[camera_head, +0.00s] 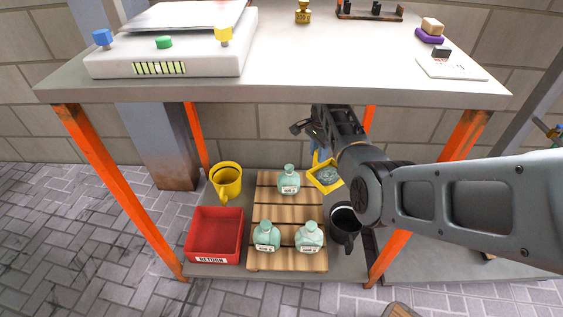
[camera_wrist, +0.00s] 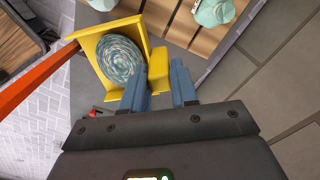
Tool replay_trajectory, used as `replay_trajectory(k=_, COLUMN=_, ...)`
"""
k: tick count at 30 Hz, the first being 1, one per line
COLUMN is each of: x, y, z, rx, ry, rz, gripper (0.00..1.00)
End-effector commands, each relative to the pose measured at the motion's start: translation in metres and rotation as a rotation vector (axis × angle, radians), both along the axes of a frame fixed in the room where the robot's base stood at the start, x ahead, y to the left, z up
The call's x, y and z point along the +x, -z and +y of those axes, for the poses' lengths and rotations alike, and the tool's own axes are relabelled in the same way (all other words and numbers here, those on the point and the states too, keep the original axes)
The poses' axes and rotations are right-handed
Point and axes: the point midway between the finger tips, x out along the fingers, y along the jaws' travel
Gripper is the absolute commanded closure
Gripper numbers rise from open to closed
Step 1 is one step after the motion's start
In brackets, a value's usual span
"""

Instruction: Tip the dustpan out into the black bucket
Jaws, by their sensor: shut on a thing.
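The yellow dustpan (camera_head: 325,176) is at the right of the lower shelf area in the head view, with a round grey-green speckled heap in its pan. In the wrist view the dustpan (camera_wrist: 143,40) is just beyond my fingers, its heap still inside. My gripper (camera_wrist: 160,88) is shut on the dustpan's yellow block-like handle, which sits between the two blue fingers. In the head view my gripper (camera_head: 317,158) is partly hidden by my arm. The black bucket (camera_head: 344,240) stands on the shelf nearer the camera than the dustpan, partly covered by my arm.
A wooden pallet (camera_head: 262,213) holds several green bottles left of the bucket. A red return bin (camera_head: 215,232) and a yellow jug (camera_head: 227,182) stand farther left. The tabletop (camera_head: 330,75) overhangs the shelf, and an orange leg (camera_head: 390,255) stands close right of the bucket.

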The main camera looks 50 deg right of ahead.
Motion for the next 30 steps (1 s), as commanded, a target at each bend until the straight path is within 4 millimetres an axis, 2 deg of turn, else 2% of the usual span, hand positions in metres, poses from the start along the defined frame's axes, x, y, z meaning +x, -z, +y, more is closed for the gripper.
replay_trajectory(k=1, x=-0.013, y=0.0, z=-0.022, rx=0.001, ry=0.102, rz=0.001, gripper=1.0)
replay_trajectory(k=6, x=-0.048, y=0.003, z=-0.073, rx=0.0, ry=0.388, rz=0.0, gripper=1.0)
replay_trajectory(k=9, x=-0.065, y=0.004, z=-0.092, rx=0.0, ry=0.506, rz=0.0, gripper=1.0)
replay_trajectory(k=12, x=-0.075, y=0.005, z=-0.104, rx=0.0, ry=0.58, rz=0.001, gripper=1.0)
replay_trajectory(k=19, x=-0.082, y=0.005, z=-0.108, rx=-0.014, ry=0.624, rz=-0.02, gripper=1.0)
replay_trajectory(k=30, x=-0.095, y=0.006, z=-0.092, rx=-0.118, ry=0.617, rz=-0.178, gripper=1.0)
